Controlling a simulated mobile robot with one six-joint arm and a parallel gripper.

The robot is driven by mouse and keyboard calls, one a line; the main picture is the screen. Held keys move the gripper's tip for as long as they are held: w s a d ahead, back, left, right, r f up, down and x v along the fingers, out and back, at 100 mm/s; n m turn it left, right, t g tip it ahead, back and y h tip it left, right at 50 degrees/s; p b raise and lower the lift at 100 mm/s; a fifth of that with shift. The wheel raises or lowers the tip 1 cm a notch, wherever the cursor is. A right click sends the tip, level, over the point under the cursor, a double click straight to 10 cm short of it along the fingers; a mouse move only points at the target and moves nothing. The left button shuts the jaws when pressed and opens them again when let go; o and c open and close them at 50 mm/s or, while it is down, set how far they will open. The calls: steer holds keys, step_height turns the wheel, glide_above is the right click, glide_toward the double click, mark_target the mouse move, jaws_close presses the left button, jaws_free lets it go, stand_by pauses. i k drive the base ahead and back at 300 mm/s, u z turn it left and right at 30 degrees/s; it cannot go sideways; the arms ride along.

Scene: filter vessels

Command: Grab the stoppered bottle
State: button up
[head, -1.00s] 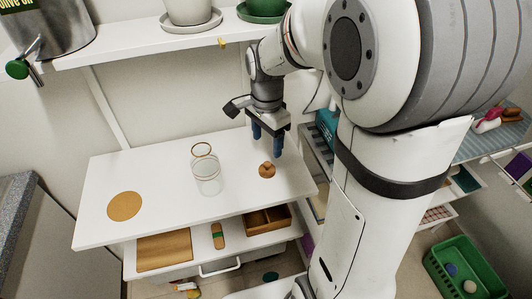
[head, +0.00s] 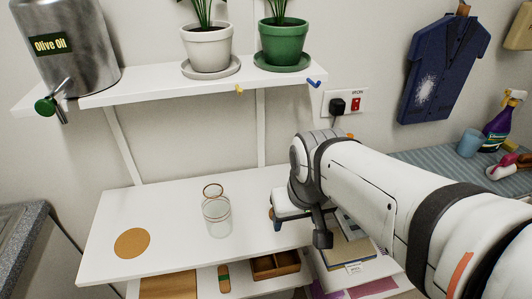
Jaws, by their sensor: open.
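A clear glass vessel (head: 216,213) stands upright on the white table in the head view. I see no stopper in this vessel, and no other bottle is plain on the table. My gripper (head: 277,221) is open, low over the table to the right of the vessel and apart from it. Its dark blue fingertips are partly hidden by my wrist. A small brown edge (head: 270,213) shows beside the fingers; the rest of that thing is hidden.
A round cork mat (head: 132,242) lies on the white table (head: 165,212) at left. A shelf (head: 150,89) above holds a metal oil drum (head: 67,45) and two potted plants. A wooden tray (head: 276,264) sits below. The table between mat and vessel is clear.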

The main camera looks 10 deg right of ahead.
mark_target(216, 209)
steer(key=u, duration=1.95)
steer(key=k, duration=1.4)
steer(key=z, duration=0.35)
steer(key=i, duration=1)
steer(key=z, duration=0.1)
